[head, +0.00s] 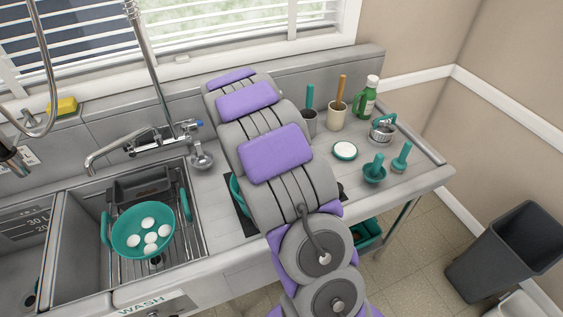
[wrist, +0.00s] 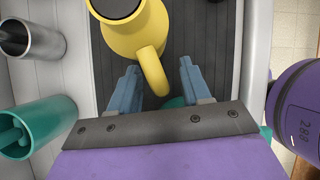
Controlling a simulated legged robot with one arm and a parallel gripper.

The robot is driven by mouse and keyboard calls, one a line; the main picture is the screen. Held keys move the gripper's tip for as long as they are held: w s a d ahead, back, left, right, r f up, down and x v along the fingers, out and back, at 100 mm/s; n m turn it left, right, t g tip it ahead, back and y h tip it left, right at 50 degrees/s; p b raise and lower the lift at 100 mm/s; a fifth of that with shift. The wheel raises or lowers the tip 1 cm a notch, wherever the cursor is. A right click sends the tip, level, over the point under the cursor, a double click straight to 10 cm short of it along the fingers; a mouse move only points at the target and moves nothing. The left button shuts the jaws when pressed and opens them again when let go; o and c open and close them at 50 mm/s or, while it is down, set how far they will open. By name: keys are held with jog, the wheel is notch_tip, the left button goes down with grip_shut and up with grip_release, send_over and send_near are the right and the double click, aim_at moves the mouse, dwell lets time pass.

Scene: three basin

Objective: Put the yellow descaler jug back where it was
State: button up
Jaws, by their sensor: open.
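The yellow descaler jug (wrist: 128,28) is at the top of the wrist view, over a dark ribbed mat (wrist: 185,20). Its dark round top faces the camera and its handle (wrist: 152,70) points down toward my gripper. My gripper (wrist: 158,74) is open, with one blue-grey finger on each side of the handle. I cannot tell whether a finger touches it. In the head view my purple and grey arm hides both the jug and my gripper. A dark mat (head: 241,216) shows beside the arm on the counter there.
The wrist view shows a steel cup (wrist: 30,35) and a teal container (wrist: 38,125) at left. In the head view, a green bottle (head: 367,98), white dish (head: 345,151) and teal tools (head: 375,170) stand right of my arm. A sink with a teal colander (head: 143,235) is at left.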

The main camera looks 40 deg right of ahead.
jog(key=p+v, duration=0.3)
jog(key=v, duration=0.9)
jog(key=s+a+r+m+y, duration=0.2)
jog(key=s+a+m, duration=0.3)
jog(key=s, duration=0.6)
jog(key=s+a+r+m+y, duration=0.2)
jog(key=s+a+m, duration=0.4)
jog(key=s, duration=0.5)
jog(key=s+a+r+m+y, duration=0.1)
jog(key=s+a+m, duration=0.5)
jog(key=s, duration=0.6)
jog(key=shift+a+r+y, duration=0.4)
jog(key=shift+a+r, duration=0.4)
jog(key=shift+a, duration=0.15)
